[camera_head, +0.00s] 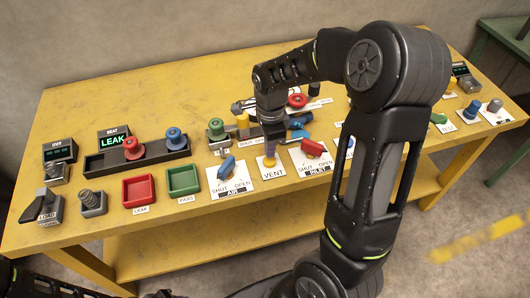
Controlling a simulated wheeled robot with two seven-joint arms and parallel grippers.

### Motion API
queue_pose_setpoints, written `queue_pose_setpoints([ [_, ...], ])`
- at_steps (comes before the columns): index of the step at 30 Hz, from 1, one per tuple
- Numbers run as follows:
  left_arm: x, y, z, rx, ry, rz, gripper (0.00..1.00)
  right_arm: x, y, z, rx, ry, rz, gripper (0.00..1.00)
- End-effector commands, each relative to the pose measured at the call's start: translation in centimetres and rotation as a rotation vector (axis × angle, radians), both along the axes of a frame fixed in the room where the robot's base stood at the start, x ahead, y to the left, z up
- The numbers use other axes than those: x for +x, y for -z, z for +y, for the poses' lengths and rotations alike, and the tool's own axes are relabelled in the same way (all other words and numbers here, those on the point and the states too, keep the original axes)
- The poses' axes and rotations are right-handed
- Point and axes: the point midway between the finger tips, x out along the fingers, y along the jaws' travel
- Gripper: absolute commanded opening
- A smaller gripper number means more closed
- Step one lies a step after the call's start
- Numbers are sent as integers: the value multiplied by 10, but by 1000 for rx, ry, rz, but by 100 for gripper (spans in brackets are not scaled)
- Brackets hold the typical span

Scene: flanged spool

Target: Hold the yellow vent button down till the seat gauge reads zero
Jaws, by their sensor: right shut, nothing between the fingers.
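The yellow vent button (269,162) sits on a white plate marked VENT near the table's front edge. My right gripper (270,151) points straight down, shut and empty, with its tips at the top of the button. Whether the tips press it down or only touch it, I cannot tell. The seat gauge (114,140) is at the back left and its lit green display reads LEAK, with no number that I can make out. My left gripper is not in view; only dark arm parts show at the bottom left.
A blue AIR lever (226,167) is left of the button and a red INLET lever (313,147) right of it, both close. Red (138,190) and green (183,180) trays are further left. A dark rack (105,161) holds flanged spools. My right arm hides part of the table.

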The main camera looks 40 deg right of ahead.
Motion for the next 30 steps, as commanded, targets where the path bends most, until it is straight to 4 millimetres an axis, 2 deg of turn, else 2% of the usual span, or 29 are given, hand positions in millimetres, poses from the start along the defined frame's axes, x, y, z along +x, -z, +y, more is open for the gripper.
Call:
queue_pose_setpoints([
  [1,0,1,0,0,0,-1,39,2,-13,0,0,0,-6,0],
  [6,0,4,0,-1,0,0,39,3,-53,0,-1,-1,-11,0],
  [13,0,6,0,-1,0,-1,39,3,-92,1,0,-2,-10,0],
  [18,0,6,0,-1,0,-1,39,3,-103,1,-1,-3,-8,0],
  [30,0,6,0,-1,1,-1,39,3,-104,1,-1,-3,-9,0],
])
